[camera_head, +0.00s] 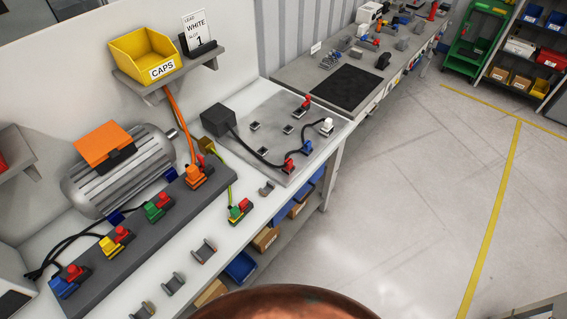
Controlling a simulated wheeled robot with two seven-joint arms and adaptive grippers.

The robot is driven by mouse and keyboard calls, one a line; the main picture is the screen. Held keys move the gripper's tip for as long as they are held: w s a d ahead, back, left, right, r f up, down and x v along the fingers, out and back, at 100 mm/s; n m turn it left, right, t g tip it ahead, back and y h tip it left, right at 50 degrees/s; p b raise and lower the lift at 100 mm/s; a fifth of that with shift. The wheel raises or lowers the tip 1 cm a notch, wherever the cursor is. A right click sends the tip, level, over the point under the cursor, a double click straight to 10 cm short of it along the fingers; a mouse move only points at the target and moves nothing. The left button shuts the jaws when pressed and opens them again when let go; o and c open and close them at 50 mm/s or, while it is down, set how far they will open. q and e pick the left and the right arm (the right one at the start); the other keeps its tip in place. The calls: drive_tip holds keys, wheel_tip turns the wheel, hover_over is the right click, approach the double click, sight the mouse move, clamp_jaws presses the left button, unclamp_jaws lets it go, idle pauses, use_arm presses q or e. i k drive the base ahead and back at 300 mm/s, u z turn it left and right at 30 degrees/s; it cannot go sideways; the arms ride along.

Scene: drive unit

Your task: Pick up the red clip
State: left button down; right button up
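Several red pieces are in view, and I cannot tell which one is the red clip. On the grey plate (262,118), a red piece (306,102) stands at the far edge and another red piece (289,164) sits at the near edge on a black cable. Red tops also sit on the blue connector (64,287), yellow connector (112,244), green connector (157,208) and orange connector (194,178) along the dark bar. A loose green connector with red (240,210) lies on the white bench. Neither gripper is in view.
A grey motor (120,175) stands behind the dark bar (128,246). A yellow CAPS bin (143,58) sits on a wall shelf. Blue (307,147) and white (327,126) pieces stand on the plate. Grey holders (204,250) line the bench front. The floor (400,200) at right is clear.

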sight(289, 162)
drive_tip(key=z, duration=1.15)
drive_tip(key=i, duration=2)
drive_tip(key=u, duration=2.9)
